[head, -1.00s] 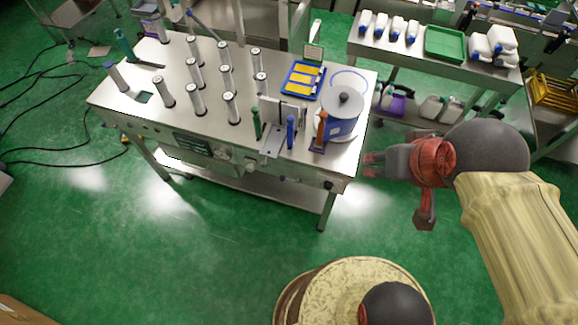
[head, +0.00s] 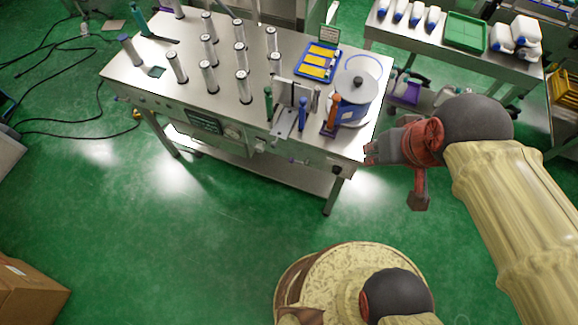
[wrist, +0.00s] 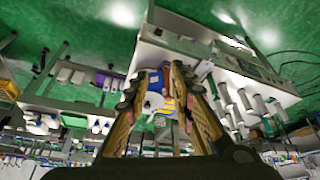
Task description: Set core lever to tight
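A steel workbench (head: 190,88) carries several upright handles near its right front. They are a green handle (head: 268,104), a blue handle (head: 303,114) and an orange-brown handle (head: 333,113) on a purple base. I cannot tell which is the core lever, and no tight marking is readable. A blue-and-white spool (head: 356,98) stands behind the orange-brown handle. My gripper (head: 370,153) is at the bench's right edge in the head view, apart from the handles. In the wrist view my gripper (wrist: 160,75) has its fingers spread with nothing held; the bench shows beyond them.
Several upright cylinders (head: 209,76) stand across the bench. A blue tray with yellow pieces (head: 318,62) lies behind the handles. A second table with a green tray (head: 465,31) is at the back right. Black cables (head: 60,80) lie at left and a cardboard box (head: 28,295) at lower left.

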